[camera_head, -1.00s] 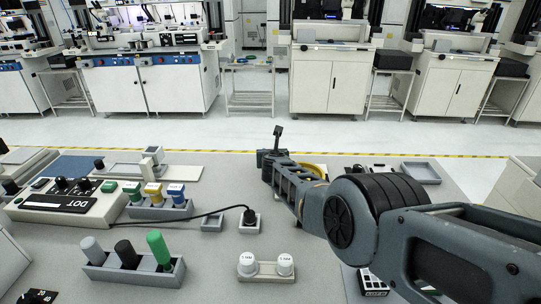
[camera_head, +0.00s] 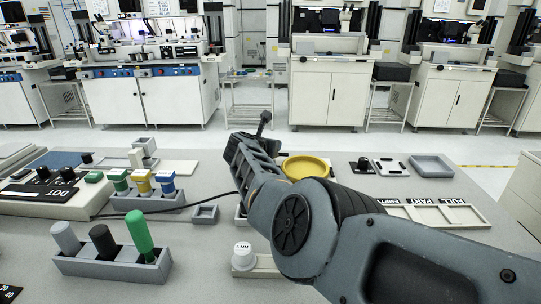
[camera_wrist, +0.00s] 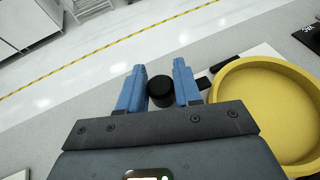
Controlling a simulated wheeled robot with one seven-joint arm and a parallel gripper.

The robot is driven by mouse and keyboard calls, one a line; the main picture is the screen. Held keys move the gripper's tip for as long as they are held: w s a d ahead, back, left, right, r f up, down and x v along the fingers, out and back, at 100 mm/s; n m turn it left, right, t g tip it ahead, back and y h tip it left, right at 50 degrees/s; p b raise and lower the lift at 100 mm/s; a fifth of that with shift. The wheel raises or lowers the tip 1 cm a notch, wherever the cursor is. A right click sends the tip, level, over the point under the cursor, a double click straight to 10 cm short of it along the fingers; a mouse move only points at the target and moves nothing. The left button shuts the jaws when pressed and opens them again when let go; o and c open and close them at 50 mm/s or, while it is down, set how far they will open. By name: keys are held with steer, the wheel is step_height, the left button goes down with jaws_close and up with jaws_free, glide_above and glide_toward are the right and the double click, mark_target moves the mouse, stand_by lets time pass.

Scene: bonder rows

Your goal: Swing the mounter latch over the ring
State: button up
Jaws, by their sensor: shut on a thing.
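In the wrist view the ring (camera_wrist: 229,112) is a shallow yellow round at the right edge, partly cut off. My gripper (camera_wrist: 159,80) has two blue fingers, closed on a round black knob (camera_wrist: 161,92), which I take for the latch's knob. The knob sits left of the ring, apart from it. A dark bar (camera_wrist: 222,66) shows between the right finger and the ring; I cannot tell whether it joins the knob.
A block with grey, black and green pegs (camera_head: 110,262) stands at the front left, with a control box (camera_head: 50,205) behind it. Right of the ring are a black-knobbed plate (camera_head: 363,167), a grey tray (camera_head: 432,167) and a labelled tray (camera_head: 440,215).

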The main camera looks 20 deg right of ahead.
steer(key=shift+w+f+m+g+h+b, duration=0.1)
steer(key=shift+m+g+h+b, duration=0.35)
steer(key=shift+b, duration=2.15)
steer(key=shift+w+f+m+g+h+b, duration=0.1)
steer(key=shift+m+g+h+b, duration=0.35)
steer(key=shift+b, duration=2.15)
steer(key=b, duration=0.2)
steer(key=m+b, duration=0.1)
steer(key=b, duration=0.2)
steer(key=shift+s+a+r+h, duration=0.1)
steer(key=shift+s+r+h, duration=0.1)
steer(key=shift+r+h, duration=0.1)
steer(key=o, duration=0.8)
steer(key=shift+c, duration=0.2)
steer(key=shift+o, duration=1)
steer(key=shift+f, duration=0.1)
steer(key=shift+s, duration=0.1)
steer(key=shift+s+a+r+g+p, duration=0.3)
steer(key=shift+a+p, duration=0.15)
steer(key=shift+p+v, duration=0.7)
steer(key=shift+v, duration=2.55)
